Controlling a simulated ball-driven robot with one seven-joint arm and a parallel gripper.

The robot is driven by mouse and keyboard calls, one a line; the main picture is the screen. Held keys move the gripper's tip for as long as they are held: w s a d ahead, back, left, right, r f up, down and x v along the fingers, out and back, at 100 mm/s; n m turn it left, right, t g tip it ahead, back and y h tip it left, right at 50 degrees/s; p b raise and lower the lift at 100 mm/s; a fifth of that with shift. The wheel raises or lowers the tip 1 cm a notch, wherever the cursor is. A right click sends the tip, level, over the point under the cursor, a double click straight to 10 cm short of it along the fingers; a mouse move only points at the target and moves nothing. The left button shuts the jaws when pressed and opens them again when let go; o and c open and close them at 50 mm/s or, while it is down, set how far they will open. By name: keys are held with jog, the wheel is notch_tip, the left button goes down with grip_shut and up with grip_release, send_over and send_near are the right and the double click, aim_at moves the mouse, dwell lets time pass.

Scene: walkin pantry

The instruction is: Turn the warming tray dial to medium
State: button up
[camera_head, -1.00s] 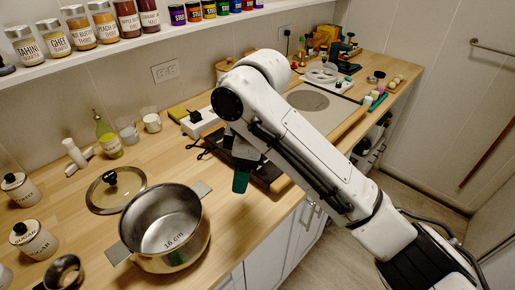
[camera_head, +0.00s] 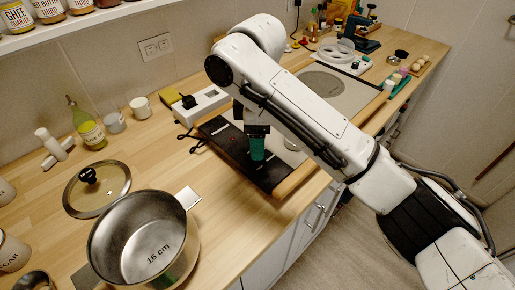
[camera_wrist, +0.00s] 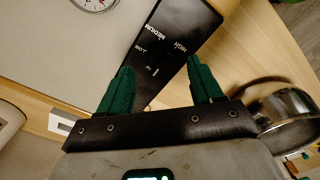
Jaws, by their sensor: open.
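The warming tray has a black control panel (camera_head: 222,137) and a pale top; the panel (camera_wrist: 182,23) also shows in the wrist view. It bears the words MEDIUM, HIGH and LOW, and a smaller word that looks like OFF. The dial (camera_wrist: 156,72) is dark on dark, and its outline is hard to make out. A short white mark there lies beside the smaller word. My gripper (camera_head: 257,156) points down over the panel. In the wrist view my gripper (camera_wrist: 160,64) has its green fingers apart, one each side of the dial area, with nothing held. Contact cannot be told.
A steel pot (camera_head: 140,240) and a glass lid (camera_head: 97,188) are on the counter at left. A white power strip (camera_head: 202,105) lies behind the panel, with a black cord near it. A round gauge (camera_wrist: 95,3) sits on the pale top.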

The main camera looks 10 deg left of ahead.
jog(key=shift+f, duration=1.7)
jog(key=shift+s, duration=0.1)
jog(key=shift+c, duration=0.5)
jog(key=c, duration=1)
jog(key=shift+o, duration=0.2)
jog(key=shift+r+p, duration=0.15)
jog(key=shift+p, duration=0.4)
